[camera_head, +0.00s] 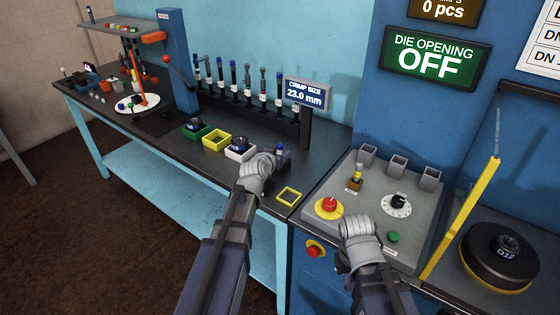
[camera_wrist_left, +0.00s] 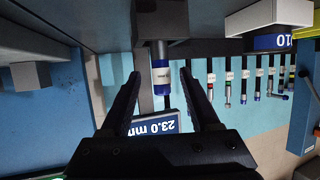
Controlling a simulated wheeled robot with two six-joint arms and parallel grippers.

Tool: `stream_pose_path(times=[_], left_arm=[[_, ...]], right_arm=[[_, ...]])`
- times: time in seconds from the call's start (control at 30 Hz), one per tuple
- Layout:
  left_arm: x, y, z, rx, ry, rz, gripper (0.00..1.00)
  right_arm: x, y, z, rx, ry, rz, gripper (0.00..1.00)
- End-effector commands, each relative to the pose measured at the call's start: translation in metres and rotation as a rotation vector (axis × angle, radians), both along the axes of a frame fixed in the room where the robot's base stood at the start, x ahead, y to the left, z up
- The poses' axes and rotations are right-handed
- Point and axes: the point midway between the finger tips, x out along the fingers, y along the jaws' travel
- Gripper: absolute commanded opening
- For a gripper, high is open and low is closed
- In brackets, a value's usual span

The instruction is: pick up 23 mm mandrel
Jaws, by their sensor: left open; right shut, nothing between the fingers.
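A mandrel with a blue top (camera_head: 280,149) stands upright near the front right end of the bench, apart from the rack row. In the left wrist view, which is upside down, the grey mandrel with a pale label and blue end (camera_wrist_left: 161,76) projects from a dark block (camera_wrist_left: 160,22). My left gripper (camera_head: 272,158) is open beside it, its fingers on either side of it in the wrist view. Whether it is fully between them I cannot tell. Its label is too small to read. My right gripper (camera_head: 358,226) is shut and empty over the control panel.
A rack (camera_head: 250,112) of several mandrels stands behind, with a 23.0 mm sign (camera_head: 306,94). Green (camera_head: 188,137), yellow (camera_head: 217,147) and white (camera_head: 233,157) trays lie left of my left gripper. The control panel (camera_head: 370,190) has a red button (camera_head: 329,205) and a dial (camera_head: 398,204).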

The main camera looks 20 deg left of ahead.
Motion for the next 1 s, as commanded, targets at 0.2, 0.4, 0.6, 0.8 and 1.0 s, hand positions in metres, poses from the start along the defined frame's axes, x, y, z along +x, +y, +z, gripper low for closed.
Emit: stream_pose_path(times=[0.2,0.4,0.6,0.8,1.0], left_arm=[[0.027,0.000,-0.012,0.001,0.000,0.000,0.62],[0.026,0.000,-0.011,0.000,0.000,0.000,0.62],[0.026,0.000,-0.011,0.000,0.000,0.000,0.40],[0.026,0.000,-0.011,0.000,0.000,0.000,0.17],[0.026,0.000,-0.011,0.000,0.000,0.000,0.00]], right_arm=[[0.000,0.000,-0.012,0.000,0.000,0.000,0.00],[0.000,0.000,-0.011,0.000,0.000,0.000,0.00],[0.000,0.000,-0.011,0.000,0.000,0.000,0.00],[0.000,0.000,-0.011,0.000,0.000,0.000,0.00],[0.000,0.000,-0.011,0.000,0.000,0.000,0.00]])
